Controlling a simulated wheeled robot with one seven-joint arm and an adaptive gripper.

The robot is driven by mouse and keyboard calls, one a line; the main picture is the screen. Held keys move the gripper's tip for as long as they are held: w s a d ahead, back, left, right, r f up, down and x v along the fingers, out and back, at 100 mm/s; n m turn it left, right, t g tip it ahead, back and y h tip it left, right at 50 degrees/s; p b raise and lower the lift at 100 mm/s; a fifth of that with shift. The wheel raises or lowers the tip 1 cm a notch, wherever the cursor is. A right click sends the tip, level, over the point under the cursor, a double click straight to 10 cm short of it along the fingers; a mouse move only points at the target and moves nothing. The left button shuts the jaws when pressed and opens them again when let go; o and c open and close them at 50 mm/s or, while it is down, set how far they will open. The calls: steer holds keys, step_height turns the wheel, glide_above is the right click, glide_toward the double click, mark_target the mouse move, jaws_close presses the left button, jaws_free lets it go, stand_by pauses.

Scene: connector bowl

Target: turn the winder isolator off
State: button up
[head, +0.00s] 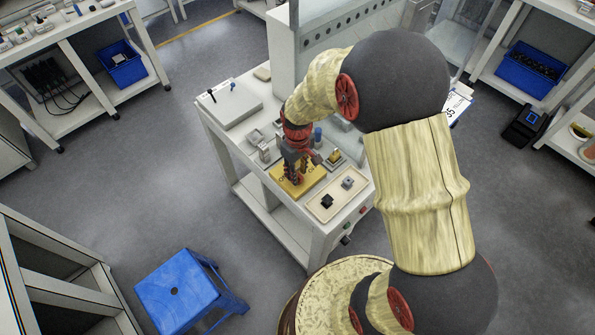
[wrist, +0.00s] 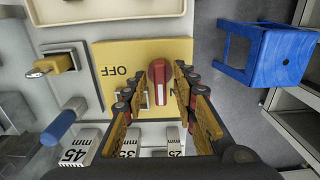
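The isolator is a yellow plate (wrist: 120,50) with a red rotary knob (wrist: 158,72) on it, seen in the wrist view. Black letters OFF stand on the plate left of the knob; the lettering on the other side is mostly hidden by a finger. The knob's long handle lies roughly up-down in the picture, with a pale mark on it. My gripper (wrist: 154,91) is open, one finger on each side of the knob, with visible gaps. In the head view my gripper (head: 297,174) points down over the yellow plate (head: 314,178) and hides the knob.
A beige tray (head: 322,211) with small dark and grey parts is beside the plate. A brass-coloured piece (wrist: 52,65) and a blue-handled piece (wrist: 62,127) lie nearby, with grey size-marked blocks (wrist: 82,146). A blue stool (head: 178,290) stands on the floor.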

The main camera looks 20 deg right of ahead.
steer(key=c, duration=0.6)
jaws_close()
steer(key=m+p, duration=0.1)
steer(key=m, duration=0.2)
steer(key=shift+r+m+p, duration=0.1)
steer(key=shift+m+p, duration=0.3)
steer(key=m+p, duration=0.1)
steer(key=m, duration=0.2)
steer(key=shift+m, duration=0.4)
steer(key=m+p, duration=0.1)
steer(key=m, duration=0.4)
steer(key=shift+p, duration=0.4)
steer(key=m+p, duration=0.1)
steer(key=m, duration=0.4)
steer(key=shift+m, duration=0.3)
